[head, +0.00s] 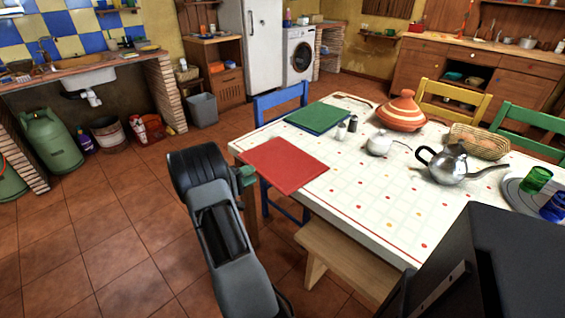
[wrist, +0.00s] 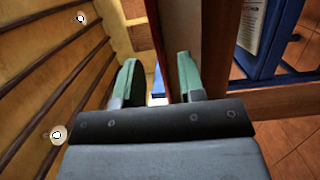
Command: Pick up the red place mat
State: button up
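The red place mat (head: 286,165) lies flat at the near left corner of the dining table (head: 385,215), with its left edge at the table's edge. My gripper (head: 246,174) is at that table edge, close beside the mat's left corner. In the wrist view its two green fingers (wrist: 156,62) stand apart with a clear gap. A thin dark red strip (wrist: 161,45), seen edge-on, runs into the gap; it looks like the mat's edge. I cannot tell whether either finger touches it.
A green mat (head: 318,118), shakers, a sugar pot (head: 380,143), a tagine (head: 401,111) and a teapot (head: 453,164) stand farther along the table. A blue chair (head: 281,100) is behind and a wooden bench (head: 345,262) in front. The tiled floor to the left is free.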

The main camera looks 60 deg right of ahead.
jog(key=x, duration=0.2)
jog(key=shift+s+d, duration=0.1)
jog(key=shift+d, duration=0.2)
grip_shut()
